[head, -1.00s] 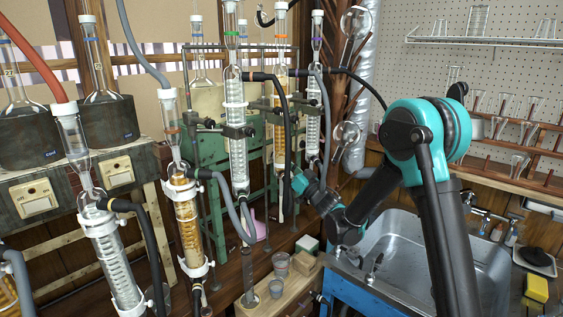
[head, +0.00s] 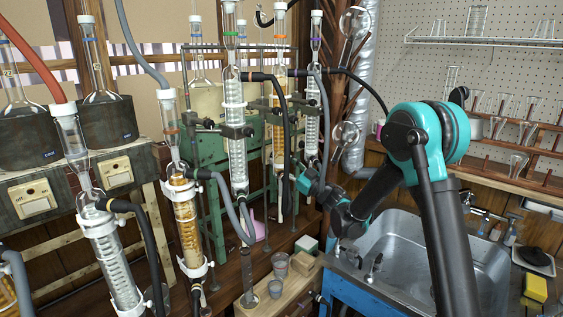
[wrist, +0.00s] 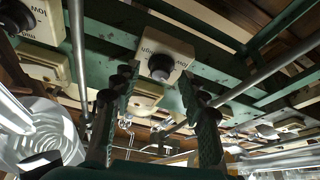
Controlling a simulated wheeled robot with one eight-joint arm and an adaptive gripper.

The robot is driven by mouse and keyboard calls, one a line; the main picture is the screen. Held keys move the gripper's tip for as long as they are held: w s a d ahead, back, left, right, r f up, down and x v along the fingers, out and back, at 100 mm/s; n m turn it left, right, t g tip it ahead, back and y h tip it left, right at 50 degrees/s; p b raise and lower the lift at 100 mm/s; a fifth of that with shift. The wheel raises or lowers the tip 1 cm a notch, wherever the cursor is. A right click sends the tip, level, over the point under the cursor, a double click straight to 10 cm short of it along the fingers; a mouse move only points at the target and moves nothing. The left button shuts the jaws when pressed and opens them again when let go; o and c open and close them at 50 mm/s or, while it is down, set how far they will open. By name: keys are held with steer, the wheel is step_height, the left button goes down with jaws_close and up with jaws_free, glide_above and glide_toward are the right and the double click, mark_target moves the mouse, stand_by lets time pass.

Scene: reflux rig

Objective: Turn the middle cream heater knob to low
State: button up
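In the wrist view a cream heater box with a dark round knob (wrist: 160,66) is straight ahead, with lettering on its face that I read as "high" on one edge. My gripper (wrist: 157,75) is open, one finger on each side of the knob in the picture. Whether the fingers touch it I cannot tell. I cannot tell for certain which knob is the middle one. In the head view the fingers are hidden behind the glass condensers.
Green metal bars (wrist: 215,45) and grey rods (wrist: 265,68) run close around the box. In the head view glass condensers (head: 236,125) with hoses stand before the green frame (head: 212,190). A metal sink (head: 400,250) is at the right.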

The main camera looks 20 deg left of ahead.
steer(key=v, duration=1.2)
